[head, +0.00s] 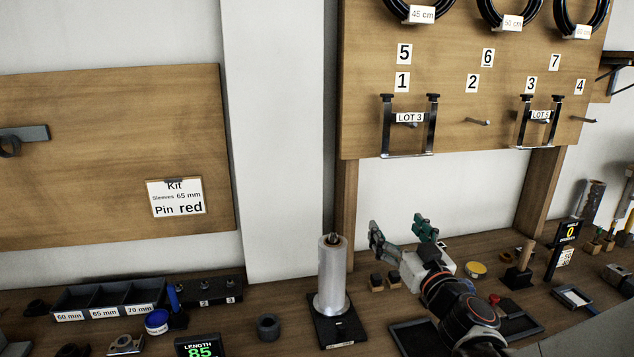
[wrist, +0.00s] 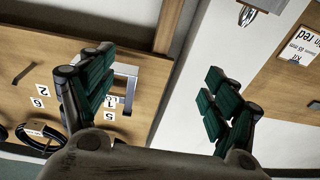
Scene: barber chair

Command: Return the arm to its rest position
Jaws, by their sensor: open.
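My gripper (head: 398,234) is in the head view at the right of centre, raised over the bench in front of the white wall below the pegboard. Its fingers are spread apart with nothing between them. In the wrist view my gripper (wrist: 160,95) also shows open, with green pads on both fingers and the wall and a wooden board behind. My arm reaches up from the lower right of the head view.
A metal cylinder (head: 332,275) stands upright on a dark base, left of my gripper. A sleeve bin (head: 110,297) is at the left. The pegboard (head: 450,120) holds LOT frames and coiled hoses.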

